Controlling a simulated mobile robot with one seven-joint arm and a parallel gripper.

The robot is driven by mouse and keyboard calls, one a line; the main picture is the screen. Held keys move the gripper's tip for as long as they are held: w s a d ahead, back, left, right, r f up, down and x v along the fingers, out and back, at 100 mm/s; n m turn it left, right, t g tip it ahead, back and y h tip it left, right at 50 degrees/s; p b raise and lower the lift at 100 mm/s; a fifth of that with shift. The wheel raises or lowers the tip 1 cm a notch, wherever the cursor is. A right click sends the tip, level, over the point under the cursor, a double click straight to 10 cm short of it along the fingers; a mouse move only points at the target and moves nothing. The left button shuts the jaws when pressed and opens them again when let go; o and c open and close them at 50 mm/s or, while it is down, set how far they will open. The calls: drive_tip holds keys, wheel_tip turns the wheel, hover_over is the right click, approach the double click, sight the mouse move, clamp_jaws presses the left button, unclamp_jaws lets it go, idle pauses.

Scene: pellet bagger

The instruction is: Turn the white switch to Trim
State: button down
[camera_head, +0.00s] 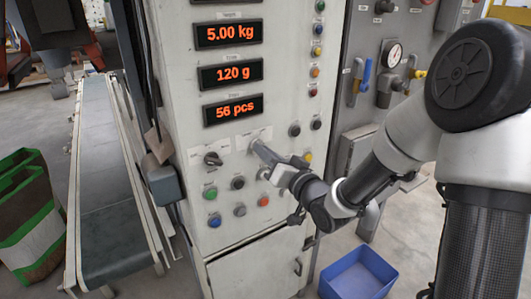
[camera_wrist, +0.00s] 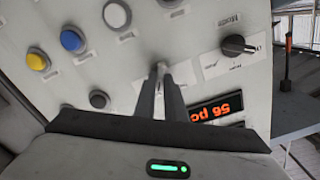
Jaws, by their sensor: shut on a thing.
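My gripper (camera_head: 257,147) reaches the front of the white control cabinet from the right, below the red number displays. It is shut on the white switch, which the fingers nearly hide. In the wrist view the closed fingertips (camera_wrist: 161,70) meet the panel beside a pale label plate (camera_wrist: 184,73). The switch's pointing direction cannot be made out, and the label words there are too small to read. A separate black rotary switch (camera_head: 213,159) sits left of my gripper; it also shows in the wrist view (camera_wrist: 236,46).
Displays (camera_head: 231,73) read 5.00 kg, 120 g and 56 pcs. Several coloured buttons surround the switch, including a green one (camera_head: 209,192) and a blue one (camera_wrist: 73,41). A conveyor (camera_head: 108,165) stands left of the cabinet. A blue bin (camera_head: 357,275) is on the floor at right.

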drive_tip(key=c, duration=1.8)
unclamp_jaws()
drive_tip(key=shift+p+v, duration=8.1)
drive_tip(key=shift+v, duration=0.55)
